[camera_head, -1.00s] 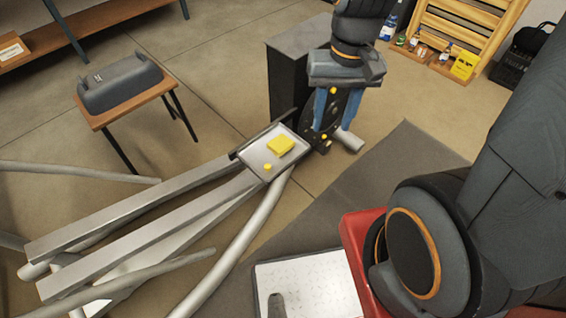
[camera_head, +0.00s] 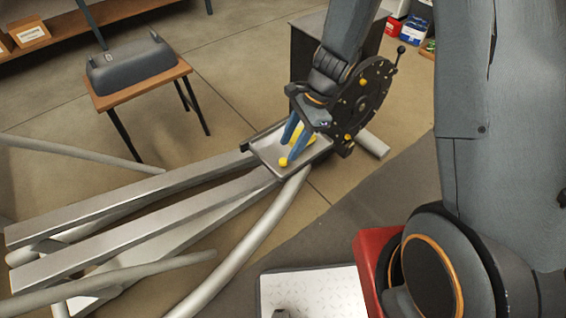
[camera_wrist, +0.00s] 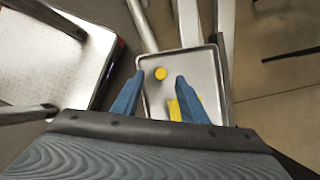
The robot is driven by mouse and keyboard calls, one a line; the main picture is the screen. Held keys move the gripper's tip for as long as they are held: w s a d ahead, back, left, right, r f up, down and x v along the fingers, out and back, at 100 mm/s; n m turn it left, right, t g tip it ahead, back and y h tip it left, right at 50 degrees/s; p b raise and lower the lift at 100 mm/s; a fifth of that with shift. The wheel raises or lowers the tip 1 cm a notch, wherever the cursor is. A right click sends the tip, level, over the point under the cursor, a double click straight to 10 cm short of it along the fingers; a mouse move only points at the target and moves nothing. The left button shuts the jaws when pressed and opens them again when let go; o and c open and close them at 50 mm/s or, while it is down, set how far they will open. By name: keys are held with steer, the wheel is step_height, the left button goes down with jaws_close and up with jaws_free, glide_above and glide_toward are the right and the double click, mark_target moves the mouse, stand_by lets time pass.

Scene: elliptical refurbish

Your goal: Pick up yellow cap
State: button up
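The yellow cap (camera_head: 283,162) is a small round piece on the shallow grey tray (camera_head: 264,157), near its front edge. In the wrist view the cap (camera_wrist: 160,73) lies just beyond my fingertips, roughly between them and apart from both. My gripper (camera_head: 287,148) has blue fingers and is over the tray. In the wrist view my gripper (camera_wrist: 160,75) is open, with nothing between the fingertips. A larger yellow block (camera_wrist: 187,103) lies on the tray by the right finger, partly hidden by it.
A black disc with a handle (camera_head: 367,97) stands right beside the tray. A small wooden table (camera_head: 140,87) holds a grey cover (camera_head: 125,68) at left.

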mark_target(283, 161)
steer(key=x, duration=0.3)
steer(key=b+x, duration=0.1)
steer(key=x, duration=0.1)
steer(key=shift+w+d+f, duration=0.2)
steer(key=shift+f, duration=0.1)
jaws_close()
